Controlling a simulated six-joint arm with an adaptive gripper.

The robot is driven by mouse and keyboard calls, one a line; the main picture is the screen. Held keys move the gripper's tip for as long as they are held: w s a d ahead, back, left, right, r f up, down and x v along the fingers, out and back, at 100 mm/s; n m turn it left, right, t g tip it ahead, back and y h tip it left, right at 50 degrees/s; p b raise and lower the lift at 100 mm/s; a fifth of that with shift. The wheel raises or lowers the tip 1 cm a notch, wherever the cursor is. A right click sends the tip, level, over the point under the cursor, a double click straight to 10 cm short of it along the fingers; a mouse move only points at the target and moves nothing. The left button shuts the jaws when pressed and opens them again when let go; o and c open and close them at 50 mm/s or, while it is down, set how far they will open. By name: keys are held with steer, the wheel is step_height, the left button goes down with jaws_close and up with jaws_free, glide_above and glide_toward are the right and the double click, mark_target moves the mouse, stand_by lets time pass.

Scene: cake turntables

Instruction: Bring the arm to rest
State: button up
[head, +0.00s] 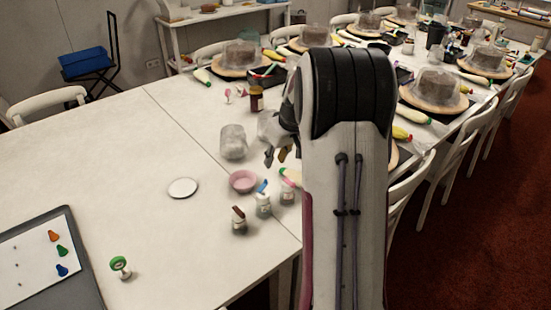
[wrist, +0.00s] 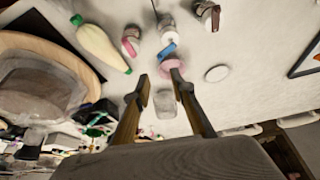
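My gripper (wrist: 160,82) is open and empty in the wrist view, its two fingers apart above the table. In the head view its fingertips (head: 277,155) show left of my arm, which hides the rest of it. A pink bowl (head: 243,181) sits on the table near the gripper; it also shows between and beyond the fingertips in the wrist view (wrist: 172,67). A clear jar (head: 233,142) stands behind the bowl in the head view. In the wrist view the clear jar (wrist: 165,104) shows between the fingers. I cannot tell the exact height of the gripper.
Small jars with coloured lids (head: 239,221) stand near the bowl, with a white disc (head: 183,188) to its left. A green-topped stamp (head: 120,266) and a grey board (head: 75,255) are at front left. Covered cakes on turntables (head: 434,91) fill the far right. The left table is mostly clear.

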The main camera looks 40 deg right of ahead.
stand_by(0.5)
steer(key=s+a+r, duration=0.4)
steer(key=s+a, duration=0.5)
steer(key=a, duration=0.1)
steer(key=s+a+r, duration=0.4)
steer(key=s+a, duration=0.6)
steer(key=a, duration=0.1)
steer(key=s+a+r+n+t, duration=0.1)
steer(key=s+a+r, duration=0.3)
steer(key=s+a, duration=0.6)
steer(key=shift+a, duration=0.2)
